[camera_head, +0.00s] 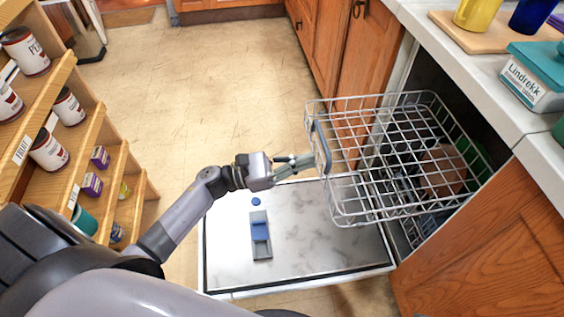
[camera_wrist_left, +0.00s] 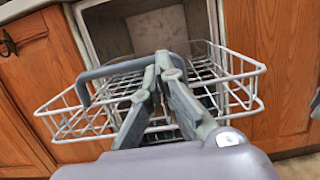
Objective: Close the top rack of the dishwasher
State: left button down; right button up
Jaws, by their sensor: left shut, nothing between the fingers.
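The dishwasher's top rack (camera_head: 385,210) is a white wire basket, pulled out of the dark opening under the counter and hanging above the open door (camera_head: 325,250). A grey handle (camera_head: 322,146) is on its front. My left gripper (camera_head: 314,161) is shut and empty, with its fingertips at the front of the rack next to the handle. I cannot tell whether they touch it. In the left wrist view the shut fingers (camera_wrist_left: 162,62) show in front of the rack (camera_wrist_left: 243,88), with the grey handle (camera_wrist_left: 84,92) to their left.
The open door lies flat with a detergent compartment (camera_head: 261,235) in it. Wooden cabinets (camera_head: 325,40) flank the dishwasher. The counter (camera_head: 450,62) above holds a board, cups and a teal-lidded box (camera_head: 535,75). Shelves with cans (camera_head: 50,150) stand at left. Floor (camera_head: 180,95) is clear between.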

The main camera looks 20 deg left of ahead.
pick_arm(q)
jog(key=shift+x, duration=1.05)
pick_arm(e)
jog(key=shift+f, duration=0.45)
